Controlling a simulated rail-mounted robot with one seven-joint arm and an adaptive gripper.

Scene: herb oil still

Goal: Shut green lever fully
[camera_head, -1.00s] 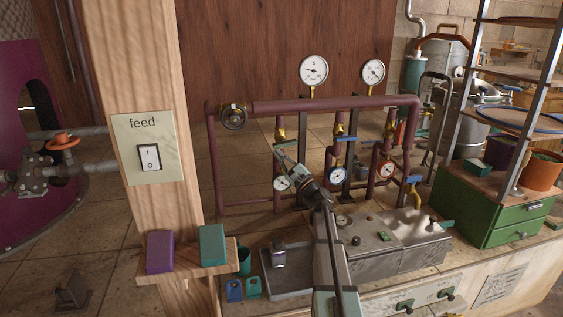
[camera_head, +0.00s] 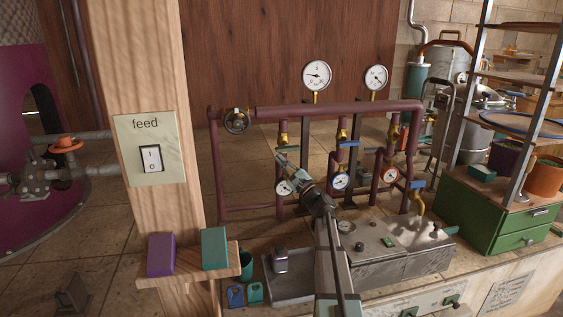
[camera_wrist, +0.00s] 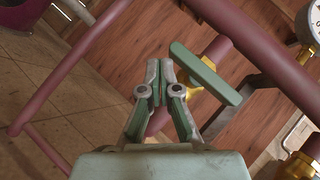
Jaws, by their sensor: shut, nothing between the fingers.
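The green lever (camera_wrist: 205,73) is a flat pale-green bar on a brass valve (camera_wrist: 200,85) in the wrist view. It lies roughly crosswise to the maroon pipe behind it. In the head view the lever (camera_head: 288,149) is small, on the left upright pipe. My gripper (camera_wrist: 160,70) is shut and empty, its fingertips just left of the lever's upper-left end. I cannot tell whether they touch it. In the head view my gripper (camera_head: 281,158) is close below the lever, and the two partly blend together.
Dial gauges (camera_head: 317,75) stand above the maroon top pipe (camera_head: 340,109). A grey metal box (camera_head: 400,252) sits below.

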